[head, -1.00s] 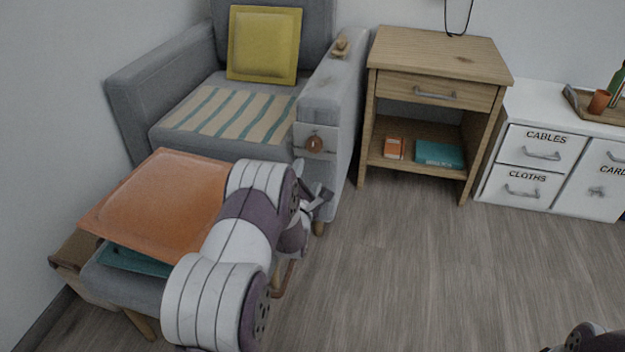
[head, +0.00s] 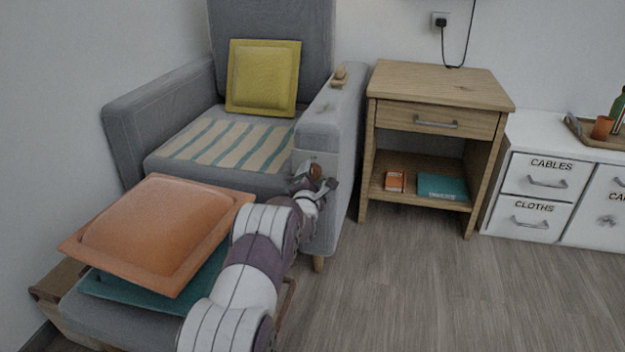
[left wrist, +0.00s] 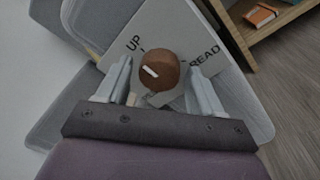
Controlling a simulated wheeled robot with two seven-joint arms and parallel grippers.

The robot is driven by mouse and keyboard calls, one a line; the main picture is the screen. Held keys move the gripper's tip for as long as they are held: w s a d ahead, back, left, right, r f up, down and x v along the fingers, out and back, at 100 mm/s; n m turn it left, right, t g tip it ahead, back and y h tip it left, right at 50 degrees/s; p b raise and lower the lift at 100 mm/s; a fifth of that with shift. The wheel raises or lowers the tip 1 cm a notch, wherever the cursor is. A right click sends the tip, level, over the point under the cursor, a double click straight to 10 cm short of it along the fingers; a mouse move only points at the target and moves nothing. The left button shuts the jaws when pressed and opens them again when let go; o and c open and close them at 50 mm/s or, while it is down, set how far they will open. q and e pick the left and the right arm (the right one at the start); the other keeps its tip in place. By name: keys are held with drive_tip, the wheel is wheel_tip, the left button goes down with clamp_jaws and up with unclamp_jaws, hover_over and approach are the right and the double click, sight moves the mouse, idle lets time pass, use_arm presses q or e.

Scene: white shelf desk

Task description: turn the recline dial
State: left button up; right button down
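The recline dial is a round brown knob (left wrist: 158,71) with a white pointer mark, on a pale plate (left wrist: 178,28) lettered "UP" and "READ" in the left wrist view. The pointer aims toward the upper left, near "UP". In the head view the dial (head: 316,171) shows on the front of the armchair's right arm. My left gripper (left wrist: 160,80) is open, with one finger on each side of the dial. Gaps show between the fingers and the knob. It also shows at the dial in the head view (head: 315,185). My right gripper is not in view.
The grey armchair (head: 125,105) holds a yellow cushion (head: 262,78). An orange cushion (head: 155,230) lies on a footstool in front, beside my left arm. A wooden side table (head: 440,88) and white drawers (head: 540,185) stand right. Floor at right is clear.

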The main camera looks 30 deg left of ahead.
use_arm(q)
drive_tip(key=c, duration=0.8)
drive_tip(key=shift+o, duration=0.3)
drive_tip(key=shift+m, duration=0.3)
drive_tip(key=m+p, duration=0.1)
drive_tip(key=m, duration=0.1)
drive_tip(key=shift+f+m, duration=0.1)
drive_tip(key=shift+m, duration=0.2)
drive_tip(key=shift+f+m+t+p, duration=0.15)
drive_tip(key=shift+m+p, duration=0.2)
drive_tip(key=shift+m, duration=0.6)
drive_tip(key=shift+m+t+p, duration=0.15)
drive_tip(key=shift+m+p, duration=0.2)
drive_tip(key=shift+m, duration=0.6)
drive_tip(key=o, duration=1)
drive_tip(key=shift+o, duration=0.2)
